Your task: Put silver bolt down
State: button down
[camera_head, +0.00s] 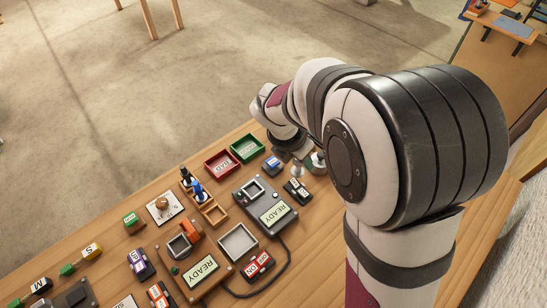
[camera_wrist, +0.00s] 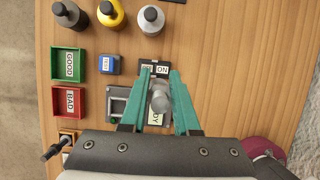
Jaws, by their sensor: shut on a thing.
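In the wrist view, my gripper (camera_wrist: 158,82) has its two teal fingers on either side of a silver bolt (camera_wrist: 159,98), with the bolt's rounded end facing the camera. The fingers are shut on it. Beneath the bolt in that view are a grey device with a READY display (camera_wrist: 155,118) and a black switch box (camera_wrist: 147,66). The bolt appears to be above them; its exact height cannot be told.
A green GOOD tray (camera_head: 248,148) and red BAD tray (camera_head: 221,163) stand at the table's far edge, near a blue block (camera_head: 272,163). A grey tray (camera_head: 238,242) and a wooden frame (camera_head: 214,212) stand left of the device. Several bottles (camera_wrist: 111,14) line the wrist view's top.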

jog(key=w+a+f+n+t+y, duration=0.15)
jog(key=w+n, duration=0.25)
jog(key=w, duration=0.4)
jog(key=w+a+n+y, duration=0.2)
jog(key=w+a+n, duration=0.1)
jog(key=w+n, duration=0.3)
jog(key=m, duration=0.1)
send_near(249, 141)
jog(key=shift+w+a+h, duration=0.2)
jog(key=shift+w+h, duration=0.05)
jog(key=shift+w, duration=0.75)
notch_tip(249, 141, down, 4)
jog(key=shift+a, duration=0.1)
jog(key=c, duration=0.7)
grip_release()
jog(key=shift+f, duration=0.15)
jog(key=shift+o, duration=0.2)
